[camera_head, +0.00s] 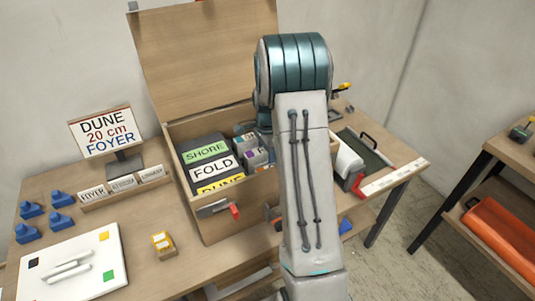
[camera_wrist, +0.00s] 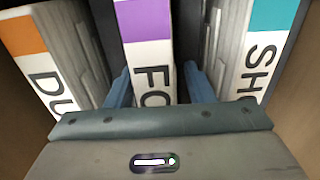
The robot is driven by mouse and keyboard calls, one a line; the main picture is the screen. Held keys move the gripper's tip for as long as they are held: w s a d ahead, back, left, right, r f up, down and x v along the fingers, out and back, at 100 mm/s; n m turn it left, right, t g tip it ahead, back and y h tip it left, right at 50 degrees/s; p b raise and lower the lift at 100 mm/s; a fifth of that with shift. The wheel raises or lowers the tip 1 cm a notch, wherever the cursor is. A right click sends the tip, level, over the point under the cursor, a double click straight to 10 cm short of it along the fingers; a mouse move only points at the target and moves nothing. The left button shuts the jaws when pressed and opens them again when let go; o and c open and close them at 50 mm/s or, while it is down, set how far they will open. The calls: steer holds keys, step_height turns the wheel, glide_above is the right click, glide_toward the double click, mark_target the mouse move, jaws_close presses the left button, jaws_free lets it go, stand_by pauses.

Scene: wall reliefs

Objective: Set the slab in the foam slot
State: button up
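An open wooden crate (camera_head: 205,215) stands on the table with labelled slabs in it. In the head view the labels read SHORE (camera_head: 206,152), FOLD (camera_head: 212,167) and, partly hidden, DUNE (camera_head: 220,184). In the wrist view, a purple-topped slab lettered FO (camera_wrist: 148,60) lies between an orange-topped one lettered DU (camera_wrist: 38,65) and a teal-topped one lettered SHO (camera_wrist: 262,55). My gripper (camera_wrist: 158,88) has its blue fingers on either side of the FO slab; a gap shows at the right finger. My arm hides part of the crate. I cannot make out a foam slot.
A sign (camera_head: 103,131) reads DUNE 20 cm FOYER. Blue pieces (camera_head: 60,222), a white board (camera_head: 75,262) and a yellow block (camera_head: 163,245) lie left. A dark handled case (camera_head: 365,152) lies right. The raised lid (camera_head: 205,55) stands behind the crate.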

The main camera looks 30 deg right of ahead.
steer(key=shift+s+f+g, duration=0.3)
steer(key=shift+s+f, duration=0.3)
steer(key=shift+f, duration=0.15)
steer(key=shift+r, duration=0.25)
steer(key=r, duration=0.8)
steer(key=r+p, duration=0.1)
steer(key=r, duration=0.4)
steer(key=shift+w, duration=0.25)
steer(key=s+a+r+n+t, duration=0.1)
steer(key=s+a+n, duration=0.4)
steer(key=s, duration=0.3)
steer(key=s+a+r+n+t, duration=0.1)
steer(key=s+a+r+n, duration=0.1)
steer(key=s+a+n, duration=0.3)
steer(key=s+a+r+n+t, duration=0.1)
steer(key=s+a+n, duration=0.4)
steer(key=s, duration=0.7)
steer(key=shift+a+r+n, duration=0.35)
steer(key=shift+n, duration=0.85)
